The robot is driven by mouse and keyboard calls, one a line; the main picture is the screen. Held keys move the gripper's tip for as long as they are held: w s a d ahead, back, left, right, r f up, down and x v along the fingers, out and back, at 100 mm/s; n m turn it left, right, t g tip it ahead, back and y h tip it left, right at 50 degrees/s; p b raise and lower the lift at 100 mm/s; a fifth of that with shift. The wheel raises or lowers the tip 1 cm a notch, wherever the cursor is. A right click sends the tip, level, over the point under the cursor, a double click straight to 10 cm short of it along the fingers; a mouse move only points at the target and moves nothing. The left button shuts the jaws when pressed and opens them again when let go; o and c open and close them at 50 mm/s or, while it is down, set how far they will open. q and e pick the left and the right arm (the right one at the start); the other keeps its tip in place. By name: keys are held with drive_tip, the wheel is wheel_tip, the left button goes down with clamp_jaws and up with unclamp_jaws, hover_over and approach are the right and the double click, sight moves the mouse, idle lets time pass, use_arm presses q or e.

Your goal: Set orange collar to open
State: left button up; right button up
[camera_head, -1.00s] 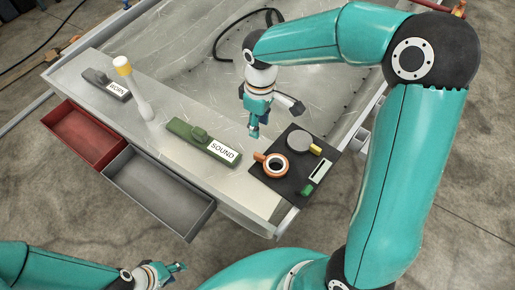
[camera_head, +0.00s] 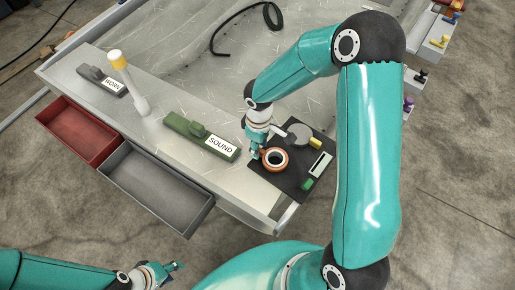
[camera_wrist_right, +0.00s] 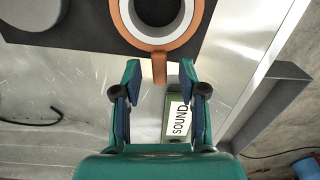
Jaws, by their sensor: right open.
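The orange collar (camera_head: 284,167) is a ring around a white cup-like part with a dark hole. It sits on a dark plate at the right end of the bench. In the right wrist view the collar (camera_wrist_right: 122,22) is at the top, and its short orange tab (camera_wrist_right: 159,72) points down towards my gripper. My right gripper (camera_head: 256,154) is beside the collar on its left, with its fingers open. In the wrist view the gripper's fingertips (camera_wrist_right: 160,82) are on either side of the tab, with gaps on both sides. My left gripper (camera_head: 174,267) is low at the left, away from the bench.
The dark plate (camera_head: 258,182) also bears a grey round knob (camera_head: 299,133) and a green-ended slider (camera_head: 318,166). A green block labelled SOUND (camera_head: 190,132), a yellow-topped post (camera_head: 131,85) and a grey block labelled WORN (camera_head: 98,79) stand left. Red (camera_head: 78,128) and grey (camera_head: 155,190) trays hang in front.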

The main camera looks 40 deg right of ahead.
drive_tip(key=shift+f, duration=0.55)
clamp_jaws()
drive_tip(key=shift+a, duration=0.3)
drive_tip(key=shift+d, duration=0.15)
